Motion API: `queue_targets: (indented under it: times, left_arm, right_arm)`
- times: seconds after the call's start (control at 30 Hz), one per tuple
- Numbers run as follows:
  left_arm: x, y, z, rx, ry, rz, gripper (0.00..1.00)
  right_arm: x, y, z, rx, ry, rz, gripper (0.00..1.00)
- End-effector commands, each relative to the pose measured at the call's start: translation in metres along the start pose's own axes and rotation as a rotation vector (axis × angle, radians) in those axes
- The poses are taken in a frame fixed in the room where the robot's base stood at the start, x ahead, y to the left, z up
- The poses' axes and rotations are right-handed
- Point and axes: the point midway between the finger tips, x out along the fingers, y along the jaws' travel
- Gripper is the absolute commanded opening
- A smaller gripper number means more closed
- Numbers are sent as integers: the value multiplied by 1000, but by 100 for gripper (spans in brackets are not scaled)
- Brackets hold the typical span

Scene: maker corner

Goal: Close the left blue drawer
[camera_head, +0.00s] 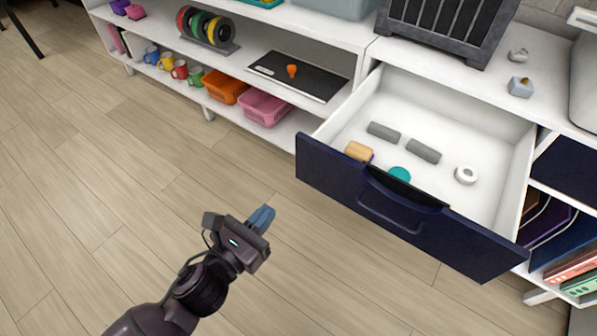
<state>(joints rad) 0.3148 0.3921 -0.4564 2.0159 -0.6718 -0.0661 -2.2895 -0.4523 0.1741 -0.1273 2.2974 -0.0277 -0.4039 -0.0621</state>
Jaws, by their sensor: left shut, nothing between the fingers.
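The blue drawer (335,183) stands open, pulled out from the white cabinet toward me. Its dark blue front carries a handle (390,212), and its white inside shows grey cylinders (423,151), a white ring (466,175), a teal round piece (400,174), a tan block (358,151) and a dark flat item by the front. My left gripper (262,217) is shut and empty. It is to the left of the drawer front, apart from it, above the floor. My right gripper is not in view.
A white shelf unit left of the drawer holds filament spools (206,26), mugs (180,69), an orange basket (226,88), a pink basket (264,107) and a black board (298,76). Books (575,268) stand at right. The wooden floor (120,160) is clear.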

Motion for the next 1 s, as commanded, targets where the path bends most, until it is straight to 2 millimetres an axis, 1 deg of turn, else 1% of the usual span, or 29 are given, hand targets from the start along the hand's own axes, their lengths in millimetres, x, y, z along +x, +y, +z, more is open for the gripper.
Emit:
queue_targets:
  times: [0.17, 0.7, 0.83, 1.0]
  left_arm:
    - [24, 0, -2, -3, 1, 0, 0]
    - [99, -1, -4, -6, 3, 0, 0]
    - [113, -1, -3, -6, 3, -1, 0]
    - [124, 0, -2, -4, 3, 0, 0]
  right_arm:
    - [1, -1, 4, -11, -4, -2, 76]
    - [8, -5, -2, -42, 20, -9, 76]
    - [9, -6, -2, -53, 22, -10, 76]
    - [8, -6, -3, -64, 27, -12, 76]
